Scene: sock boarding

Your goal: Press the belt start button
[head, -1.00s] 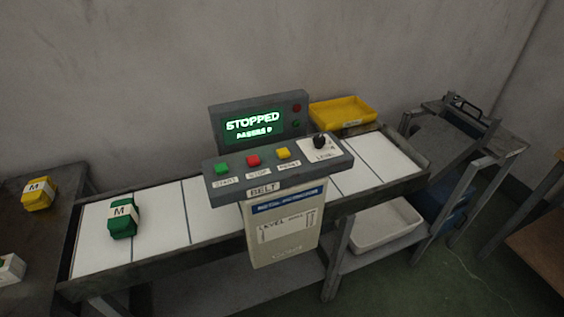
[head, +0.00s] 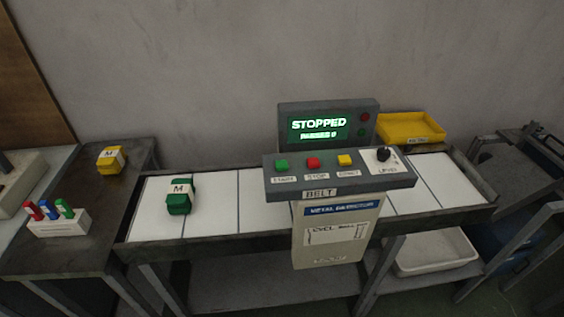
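The belt control panel (head: 338,182) stands in front of the belt. Its green start button (head: 282,164) is at the left, with a red stop button (head: 313,162) and a yellow button (head: 345,160) to its right. A dark knob (head: 383,153) sits at the panel's right end. The screen (head: 319,128) behind it reads STOPPED, with a smaller line that seems to say PASSED 0. A green bundle with an M label (head: 179,200) lies on the left part of the white belt (head: 212,223). Neither gripper shows.
On the left table (head: 84,200) are a yellow M bundle (head: 110,163) and a white block (head: 62,224) holding red, blue and green items. A yellow tray (head: 411,130) stands behind the belt. A white bin (head: 437,255) is below it. A metal frame (head: 530,165) stands at right.

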